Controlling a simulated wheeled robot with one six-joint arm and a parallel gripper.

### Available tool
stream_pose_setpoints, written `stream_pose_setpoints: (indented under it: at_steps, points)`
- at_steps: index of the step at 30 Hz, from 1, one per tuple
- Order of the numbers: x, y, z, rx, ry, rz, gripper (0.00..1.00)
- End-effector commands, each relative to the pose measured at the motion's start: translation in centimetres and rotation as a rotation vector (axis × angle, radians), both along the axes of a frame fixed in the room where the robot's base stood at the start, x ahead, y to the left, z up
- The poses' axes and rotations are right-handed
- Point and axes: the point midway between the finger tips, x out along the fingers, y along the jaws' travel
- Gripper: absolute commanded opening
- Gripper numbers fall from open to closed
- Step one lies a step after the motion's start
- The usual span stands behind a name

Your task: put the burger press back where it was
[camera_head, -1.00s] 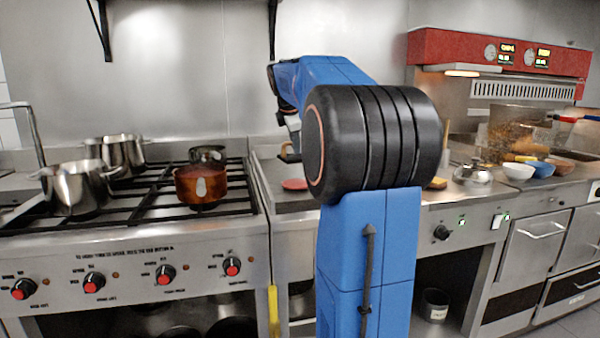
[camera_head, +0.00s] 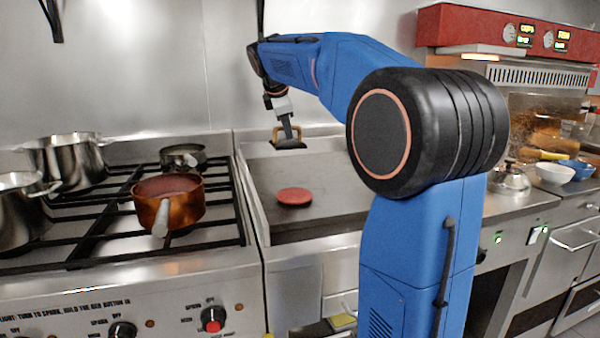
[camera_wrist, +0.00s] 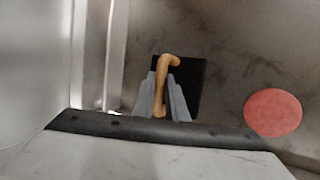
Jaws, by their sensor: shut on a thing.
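The burger press (camera_head: 289,144) has a dark flat plate and a tan wooden handle. My gripper (camera_head: 288,128) is shut on its handle and holds it above the griddle (camera_head: 345,200), toward the back left. In the wrist view the handle of the burger press (camera_wrist: 163,75) stands between the two grey fingers of my gripper (camera_wrist: 165,98), with the black square plate beneath. A round red patty (camera_head: 294,196) lies on the griddle, in front of the press and apart from it. The patty also shows at the right of the wrist view (camera_wrist: 273,112).
A gas stove stands left of the griddle with a copper pan (camera_head: 168,203), a small dark pot (camera_head: 183,157) and steel pots (camera_head: 66,162). A steel lid (camera_head: 510,181) and bowls (camera_head: 556,174) stand on the counter at right. The griddle around the patty is clear.

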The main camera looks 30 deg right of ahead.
Motion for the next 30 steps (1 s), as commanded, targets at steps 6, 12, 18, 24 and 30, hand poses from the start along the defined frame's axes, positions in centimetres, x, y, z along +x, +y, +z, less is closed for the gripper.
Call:
stream_pose_setpoints:
  at_steps: [6, 12, 18, 24, 30]
  points:
    - [0.0, 0.5, -2.0, -0.002, -0.001, 0.002, 0.0]
    - [0.0, 0.5, -4.7, 0.0, -0.002, 0.002, 0.0]
    - [0.1, 0.4, -5.7, -0.001, -0.003, 0.002, 0.0]
    - [0.1, 0.4, -7.4, 0.0, -0.002, 0.002, 0.0]
    - [0.0, 0.4, -9.7, -0.001, -0.001, 0.001, 0.0]
